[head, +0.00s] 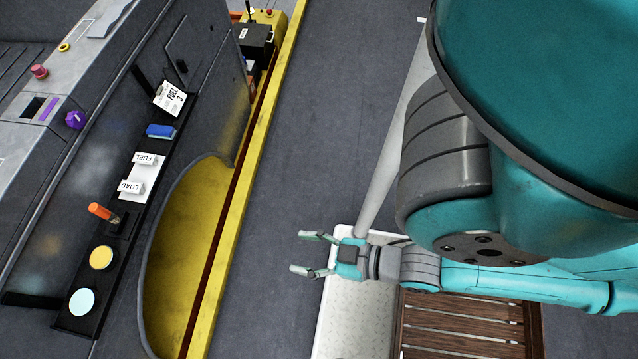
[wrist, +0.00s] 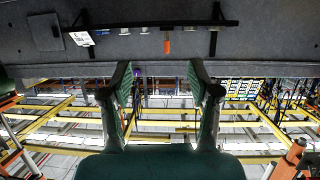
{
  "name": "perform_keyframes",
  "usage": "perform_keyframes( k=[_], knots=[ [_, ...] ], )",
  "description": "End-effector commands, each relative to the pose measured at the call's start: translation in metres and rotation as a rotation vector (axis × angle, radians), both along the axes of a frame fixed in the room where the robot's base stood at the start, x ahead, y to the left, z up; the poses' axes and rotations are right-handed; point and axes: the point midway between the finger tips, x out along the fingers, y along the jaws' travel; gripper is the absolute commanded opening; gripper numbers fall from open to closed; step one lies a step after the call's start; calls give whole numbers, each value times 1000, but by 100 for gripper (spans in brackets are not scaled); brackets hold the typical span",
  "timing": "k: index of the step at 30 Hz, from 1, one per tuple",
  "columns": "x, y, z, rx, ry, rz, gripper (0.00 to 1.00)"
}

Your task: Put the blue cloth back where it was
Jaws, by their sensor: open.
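A small folded blue item, which looks like the blue cloth (head: 160,131), lies on the narrow black shelf (head: 116,222) along the side of the grey carrier. It sits between the "FUEL 3" card and the white FUEL label. My gripper (head: 305,254) is open and empty, out over the floor to the right of the carrier, well apart from the cloth. In the wrist view my gripper (wrist: 160,82) has its fingers spread with nothing between them. The shelf shows upside down there, and the cloth is too small to make out clearly.
The shelf also holds the "FUEL 3" card (head: 170,98), FUEL and LOAD labels (head: 140,175), an orange-handled lever (head: 103,212), and yellow (head: 101,257) and pale blue (head: 82,301) discs. A yellow rail (head: 235,206) runs along the carrier. Grey floor (head: 320,120) lies clear beside it.

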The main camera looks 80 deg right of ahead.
Motion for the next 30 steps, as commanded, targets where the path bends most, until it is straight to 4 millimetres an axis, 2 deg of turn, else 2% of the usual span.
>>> perform_keyframes(
  k=[1, 3, 8, 30],
  knots=[
    [-10, 2, 10, 2, -12, 10, 61],
    [-18, 3, 22, 4, -33, 19, 61],
    [-27, 5, 37, 10, -59, 28, 61],
    [-27, 5, 38, 10, -62, 29, 61]
  ],
)
